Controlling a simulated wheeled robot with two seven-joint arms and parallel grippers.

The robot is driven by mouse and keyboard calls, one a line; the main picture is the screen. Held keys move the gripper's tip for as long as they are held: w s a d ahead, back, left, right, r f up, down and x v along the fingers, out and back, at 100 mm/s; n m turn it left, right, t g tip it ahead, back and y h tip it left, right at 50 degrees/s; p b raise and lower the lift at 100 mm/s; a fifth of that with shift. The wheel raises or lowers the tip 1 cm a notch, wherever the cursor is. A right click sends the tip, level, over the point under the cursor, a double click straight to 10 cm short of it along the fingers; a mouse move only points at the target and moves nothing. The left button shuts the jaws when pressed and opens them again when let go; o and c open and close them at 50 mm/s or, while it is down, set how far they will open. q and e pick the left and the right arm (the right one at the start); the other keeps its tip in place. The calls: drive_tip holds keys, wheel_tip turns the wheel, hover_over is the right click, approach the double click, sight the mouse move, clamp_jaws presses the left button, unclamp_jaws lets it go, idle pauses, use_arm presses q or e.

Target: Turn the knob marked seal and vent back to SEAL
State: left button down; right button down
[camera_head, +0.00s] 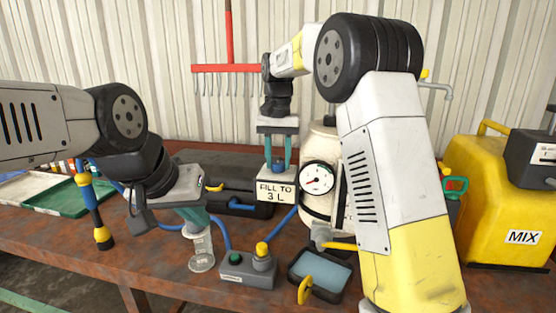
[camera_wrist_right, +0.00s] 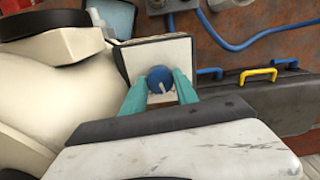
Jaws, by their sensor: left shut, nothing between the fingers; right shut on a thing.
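The knob (camera_wrist_right: 160,78) is blue and round with a pale pointer line. It sits on a white square plate (camera_wrist_right: 140,58) in the right wrist view. The pointer points down and slightly right in that picture; I cannot read any SEAL or VENT marking. My right gripper (camera_wrist_right: 160,92) is shut on the knob, one teal finger on each side. My left gripper (camera_head: 198,222) is shut and empty, just above a clear measuring cylinder (camera_head: 201,252).
A cream tank (camera_head: 322,143) with a round gauge (camera_head: 317,178) stands beside my right gripper. A grey box with buttons (camera_head: 247,272) and a dark tray (camera_head: 320,278) are in front. A yellow MIX container (camera_head: 490,205) is at the right. A green tray (camera_head: 62,201) lies at the left.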

sight(278, 163)
drive_tip(key=shift+n, duration=1.9)
drive_tip(key=c, duration=0.9)
unclamp_jaws()
drive_tip(key=shift+c, duration=0.2)
wheel_tip(278, 163, up, 8)
drive_tip(key=shift+f, duration=0.1)
